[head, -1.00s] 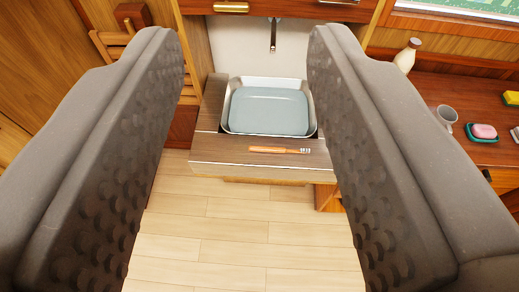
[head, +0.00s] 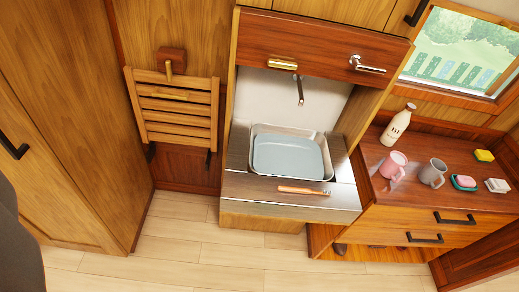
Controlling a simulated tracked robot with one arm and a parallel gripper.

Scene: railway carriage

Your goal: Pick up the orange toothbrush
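The orange toothbrush (head: 305,190) lies flat on the front ledge of the sink counter (head: 240,187), in front of the metal basin. Its orange handle is to the left and its pale bristle end is to the right. No gripper fingers can be made out in the head view. A dark grey rounded shape shows at the lower left edge, cut off by the frame.
The basin (head: 258,128) holds a blue-grey inset under a tap (head: 299,90). On the right counter stand a bottle (head: 397,126), a pink mug (head: 393,166), a grey mug (head: 433,173), a soap dish (head: 464,183) and a yellow sponge (head: 484,155). A folded slatted seat (head: 178,110) hangs left. The floor (head: 190,250) in front is clear.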

